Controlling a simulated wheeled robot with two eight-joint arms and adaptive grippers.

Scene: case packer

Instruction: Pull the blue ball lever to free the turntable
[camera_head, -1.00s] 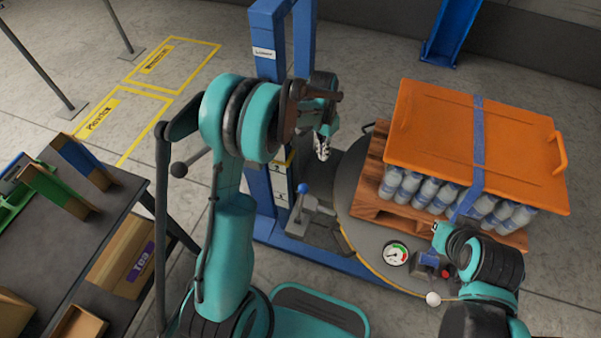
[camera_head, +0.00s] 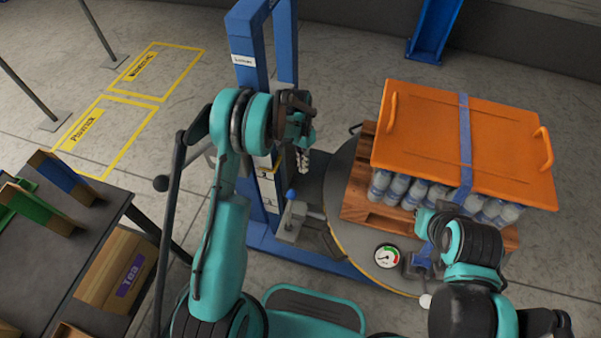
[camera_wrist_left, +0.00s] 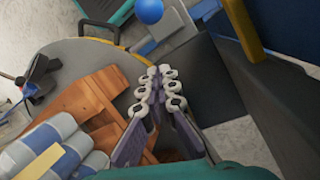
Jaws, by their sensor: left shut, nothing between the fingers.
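The blue ball lever (camera_head: 291,194) stands up from a grey block at the foot of the blue frame, beside the turntable. Its blue ball also shows at the top of the left wrist view (camera_wrist_left: 149,10). My left gripper (camera_head: 303,167) hangs above and slightly right of the ball, apart from it. In the left wrist view its fingers (camera_wrist_left: 157,88) are together with nothing between them. The round grey turntable (camera_head: 345,215) carries a wooden pallet (camera_head: 362,208) with wrapped bottles under an orange lid (camera_head: 455,135). My right gripper (camera_head: 425,225) is by the bottles; its fingers are not clear.
The blue upright frame (camera_head: 245,75) stands directly behind the lever. A round gauge (camera_head: 387,256) sits at the turntable's front. A dark table (camera_head: 60,255) with boxes is at the left, and yellow floor markings (camera_head: 150,95) lie beyond it.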

